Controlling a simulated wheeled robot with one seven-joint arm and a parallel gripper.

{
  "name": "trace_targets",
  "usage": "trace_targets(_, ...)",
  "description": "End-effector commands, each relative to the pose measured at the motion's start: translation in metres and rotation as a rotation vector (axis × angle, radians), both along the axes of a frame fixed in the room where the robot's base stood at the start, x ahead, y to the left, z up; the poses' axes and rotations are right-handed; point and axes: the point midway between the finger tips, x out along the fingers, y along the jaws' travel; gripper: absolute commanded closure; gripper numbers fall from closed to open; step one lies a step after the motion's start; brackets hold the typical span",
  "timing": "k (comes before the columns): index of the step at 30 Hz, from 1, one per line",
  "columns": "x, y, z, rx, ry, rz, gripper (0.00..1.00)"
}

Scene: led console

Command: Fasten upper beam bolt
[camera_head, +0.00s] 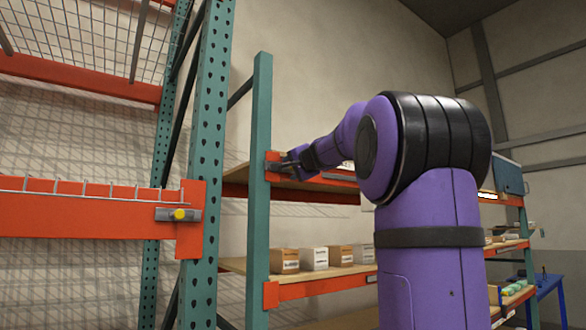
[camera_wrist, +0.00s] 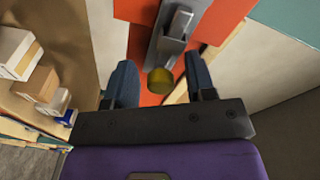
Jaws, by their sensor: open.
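A yellow bolt (camera_wrist: 160,80) sits at the lower end of a grey metal bracket (camera_wrist: 172,38) on an orange beam (camera_wrist: 140,102) in the wrist view. My gripper (camera_wrist: 161,84) is open, with one finger on each side of the bolt. The bolt looks darkened, and I cannot tell whether the fingers touch it. In the head view my gripper (camera_head: 288,164) is at the orange beam end on the teal upright (camera_head: 260,200); the bolt is not clearly visible there. Another yellow bolt (camera_head: 179,214) sits in a grey bracket on the nearer orange beam (camera_head: 90,220) at left.
A near teal upright (camera_head: 206,150) stands left of my arm. Several boxes (camera_head: 313,258) stand on the lower shelf below my gripper. Boxes (camera_wrist: 38,84) also show at left in the wrist view. A blue table (camera_head: 545,288) is at the far right.

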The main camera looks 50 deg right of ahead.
Motion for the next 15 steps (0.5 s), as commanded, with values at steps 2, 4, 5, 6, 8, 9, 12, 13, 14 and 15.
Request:
trace_targets(2,0.0003,-0.0002,0.0003,0.000,0.000,0.000,0.50)
trace_targets(4,0.0003,-0.0002,0.0003,0.000,0.000,0.000,0.50)
trace_targets(5,0.0002,-0.0001,0.0003,0.000,0.000,0.000,0.50)
trace_targets(6,0.0002,-0.0001,0.0003,0.000,0.000,0.000,0.50)
trace_targets(8,0.0002,-0.0001,0.0002,0.000,0.000,0.000,0.57)
trace_targets(9,0.0001,-0.0001,0.0001,0.000,0.000,0.000,0.66)
trace_targets(12,0.0001,-0.0001,0.0000,0.000,0.000,0.000,0.89)
trace_targets(13,0.0000,-0.0002,0.0000,0.000,0.000,0.000,0.96)
trace_targets(14,0.0000,-0.0002,-0.0001,0.000,0.000,0.000,1.00)
trace_targets(15,0.0000,-0.0003,-0.0003,0.000,0.001,0.000,1.00)
